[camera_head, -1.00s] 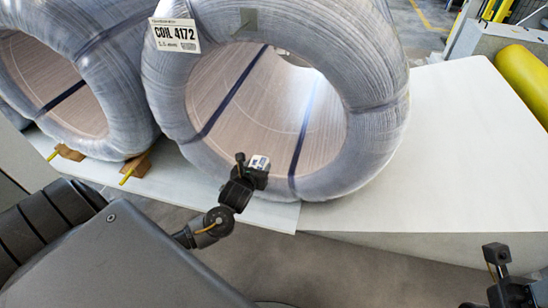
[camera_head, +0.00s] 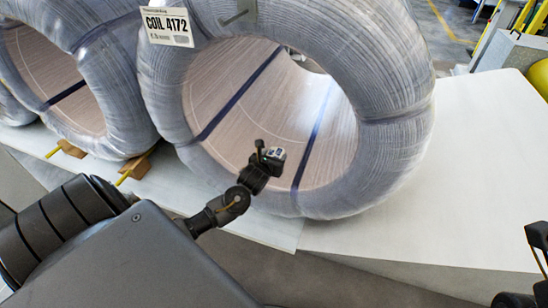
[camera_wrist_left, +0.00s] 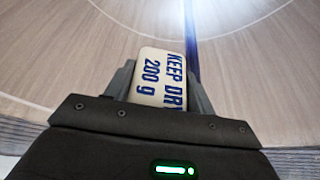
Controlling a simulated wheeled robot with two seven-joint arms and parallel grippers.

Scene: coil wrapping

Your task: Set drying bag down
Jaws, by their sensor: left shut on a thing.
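The drying bag (camera_wrist_left: 158,78) is a small white packet with blue print reading "KEEP DRY 200 g". My left gripper (camera_head: 272,156) is shut on it, and the bag (camera_head: 274,153) also shows at the fingertips in the head view. In the left wrist view the bag sits between the two grey fingers. The left gripper is at the opening of the large wrapped coil (camera_head: 400,75) labelled COIL 4172, in front of its pale inner wall. I cannot tell whether the bag touches the wall. My right gripper (camera_head: 535,265) shows only partly at the right edge; its fingers are unclear.
A second wrapped coil (camera_head: 110,60) stands at the left, with wooden wedges (camera_head: 137,168) at its foot. The pale table top (camera_head: 470,170) right of the labelled coil is clear. Dark straps (camera_head: 240,90) cross the coil's inside.

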